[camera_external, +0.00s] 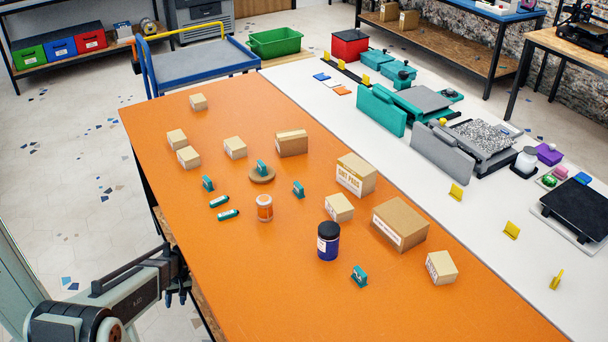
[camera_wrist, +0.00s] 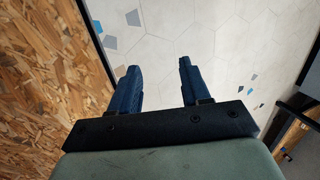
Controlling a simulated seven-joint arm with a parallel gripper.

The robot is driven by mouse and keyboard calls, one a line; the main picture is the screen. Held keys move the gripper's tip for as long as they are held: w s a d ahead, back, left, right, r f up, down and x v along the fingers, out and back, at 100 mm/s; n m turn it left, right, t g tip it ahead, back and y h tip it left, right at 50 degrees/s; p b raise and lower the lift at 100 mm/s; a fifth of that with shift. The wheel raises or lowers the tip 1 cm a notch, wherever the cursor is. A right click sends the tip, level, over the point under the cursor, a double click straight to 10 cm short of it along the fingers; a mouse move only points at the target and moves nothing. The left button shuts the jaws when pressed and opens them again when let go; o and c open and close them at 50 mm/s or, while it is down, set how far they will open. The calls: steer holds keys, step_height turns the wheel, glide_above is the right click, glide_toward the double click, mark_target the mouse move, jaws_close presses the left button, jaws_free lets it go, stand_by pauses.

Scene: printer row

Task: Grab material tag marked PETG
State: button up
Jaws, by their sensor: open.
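No lettering that reads PETG can be made out, so I cannot tell which thing is the tag. Small teal pieces with pale faces stand on the orange table: one at the left (camera_external: 208,183), one on a round wooden disc (camera_external: 262,167), one right of the disc (camera_external: 298,189), and one near the front (camera_external: 360,276). Three small flat pieces, blue (camera_external: 321,76), white (camera_external: 332,83) and orange (camera_external: 343,91), lie on the white table. My gripper (camera_external: 178,297) is open and empty beside the orange table's left edge; the wrist view shows its two fingers apart (camera_wrist: 160,70) above the floor.
Several cardboard boxes (camera_external: 398,224), an orange-and-clear jar (camera_external: 265,208), a dark blue jar (camera_external: 328,241) and two teal cylinders (camera_external: 228,214) stand or lie on the orange table (camera_external: 300,300). Teal and grey machines (camera_external: 445,155) line the white table. The orange table's front left is clear.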

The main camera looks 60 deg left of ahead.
steer(key=s+a+r+n+y, duration=0.15)
steer(key=s+a, duration=0.25)
steer(key=a, duration=0.4)
steer(key=s+a+r+n+y, duration=0.1)
steer(key=s+a+r+n, duration=0.15)
steer(key=a, duration=0.55)
steer(key=s+a+r+n+y, duration=0.1)
steer(key=s+a, duration=0.3)
steer(key=a, duration=0.5)
steer(key=a+r+n, duration=0.1)
steer(key=a+r, duration=0.3)
steer(key=r, duration=0.3)
steer(key=a+r, duration=0.4)
steer(key=r, duration=0.4)
step_height(320, 180, up, 34)
steer(key=m+t+h, duration=0.3)
steer(key=m+t, duration=0.1)
steer(key=m, duration=0.1)
glide_above(208, 179)
steer(key=shift+f, duration=6.6)
